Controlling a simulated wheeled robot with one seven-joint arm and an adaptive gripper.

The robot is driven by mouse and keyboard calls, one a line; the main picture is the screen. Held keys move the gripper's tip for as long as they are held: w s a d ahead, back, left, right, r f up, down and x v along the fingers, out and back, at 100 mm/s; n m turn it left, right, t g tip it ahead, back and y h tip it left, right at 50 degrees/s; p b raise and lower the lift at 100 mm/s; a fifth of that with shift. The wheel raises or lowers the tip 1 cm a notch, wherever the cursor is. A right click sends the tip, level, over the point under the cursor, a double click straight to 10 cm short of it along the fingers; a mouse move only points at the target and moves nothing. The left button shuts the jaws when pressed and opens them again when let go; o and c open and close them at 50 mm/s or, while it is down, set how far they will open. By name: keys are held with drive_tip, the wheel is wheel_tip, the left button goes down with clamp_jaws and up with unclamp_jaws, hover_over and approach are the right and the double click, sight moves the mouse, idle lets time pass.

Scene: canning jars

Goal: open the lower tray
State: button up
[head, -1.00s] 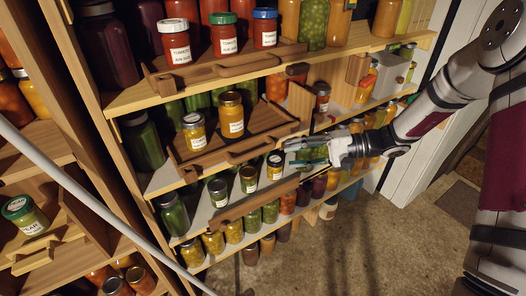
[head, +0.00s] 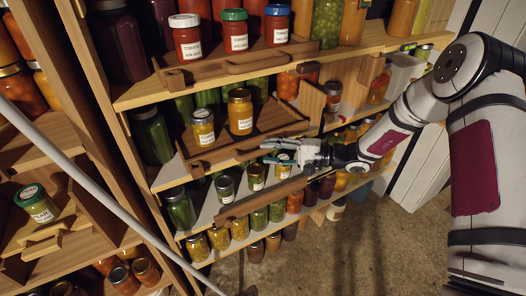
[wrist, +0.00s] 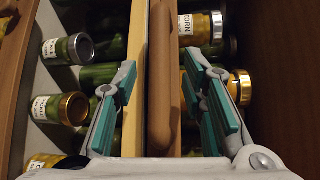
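The lower tray (head: 205,167) is a wooden tray on the middle shelf, below the tomato tray, holding two yellow corn jars (head: 240,112). Its front carries a long wooden bar handle (head: 236,158). My gripper (head: 266,151) is at the right part of this front. In the wrist view my gripper (wrist: 163,85) is open, with teal-padded fingers on either side of the handle (wrist: 160,60). Gaps show between the pads and the bar. The corn jars (wrist: 200,28) lie to the right of the handle there. The tray looks pushed in; its right end is partly hidden by my gripper.
The tomato tray (head: 170,77) with its own handle is above. A wooden divider (head: 312,103) and more jars stand to the right. Floor (head: 400,240) in front is clear.

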drive_tip(key=shift+x, duration=1.45)
clamp_jaws()
drive_tip(key=s+d+p, duration=0.5)
drive_tip(key=s+d, duration=0.1)
drive_tip(key=s, duration=0.2)
drive_tip(key=s+d+p, duration=0.5)
drive_tip(key=s, duration=0.4)
drive_tip(key=shift+s+d, duration=0.2)
drive_tip(key=shift+d, duration=0.15)
unclamp_jaws()
